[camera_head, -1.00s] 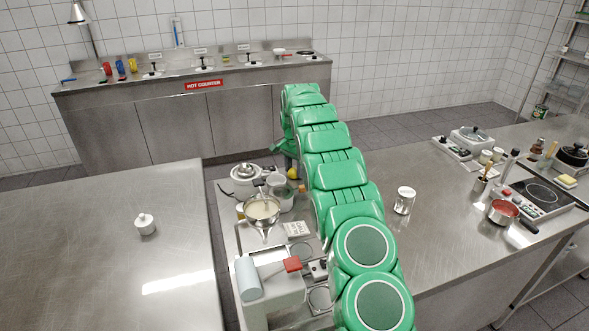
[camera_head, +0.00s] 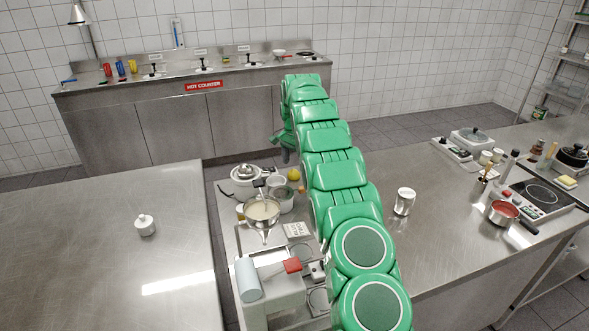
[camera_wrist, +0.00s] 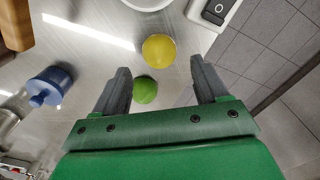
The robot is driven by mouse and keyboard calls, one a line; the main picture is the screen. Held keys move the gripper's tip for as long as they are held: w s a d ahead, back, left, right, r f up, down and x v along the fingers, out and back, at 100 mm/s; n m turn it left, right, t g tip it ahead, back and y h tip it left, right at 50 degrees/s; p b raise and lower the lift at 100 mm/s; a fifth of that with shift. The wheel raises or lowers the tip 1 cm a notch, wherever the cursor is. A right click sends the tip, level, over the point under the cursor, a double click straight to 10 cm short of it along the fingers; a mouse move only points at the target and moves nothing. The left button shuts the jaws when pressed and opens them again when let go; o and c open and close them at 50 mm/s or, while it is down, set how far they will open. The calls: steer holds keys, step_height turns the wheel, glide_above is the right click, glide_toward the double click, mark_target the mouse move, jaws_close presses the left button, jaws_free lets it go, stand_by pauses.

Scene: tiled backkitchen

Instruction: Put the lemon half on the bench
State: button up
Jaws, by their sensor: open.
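A round yellow fruit piece, which looks like the lemon half (camera_wrist: 159,50), lies on a steel surface in the wrist view, just beyond and between my fingertips. In the head view the yellow piece (camera_head: 293,175) shows on the crowded middle steel worktop, beside my arm. My gripper (camera_wrist: 160,67) is open and empty, with its fingers apart. It also shows in the head view (camera_head: 284,153), above the far end of that worktop. A green lime-like fruit (camera_wrist: 145,90) lies close to the yellow one, seen between my fingers.
A can (camera_head: 404,202) and a red-filled pan (camera_head: 503,211) stand on the right bench.

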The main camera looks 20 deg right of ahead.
mark_target(294, 170)
step_height(294, 170, up, 8)
steer(key=shift+r, duration=0.15)
stand_by(0.5)
steer(key=shift+s, duration=0.1)
steer(key=s+a+r+n, duration=0.2)
steer(key=s+a+r, duration=0.15)
steer(key=s, duration=0.45)
steer(key=s+a+r+n, duration=0.25)
steer(key=s+r, duration=0.25)
steer(key=s, duration=0.3)
steer(key=s+a+r+n, duration=0.1)
steer(key=s+a+r, duration=0.25)
steer(key=s, duration=0.45)
steer(key=s+a+f+n, duration=0.1)
steer(key=s+f+n, duration=0.1)
steer(key=s, duration=1.1)
steer(key=s+a+f+n+g, duration=0.1)
steer(key=s+a+f+n, duration=0.1)
steer(key=s, duration=1.1)
steer(key=s+a+f+n, duration=0.2)
steer(key=s+f, duration=0.2)
steer(key=s, duration=0.9)
steer(key=shift+s+a+g, duration=0.15)
steer(key=shift+g, duration=0.25)
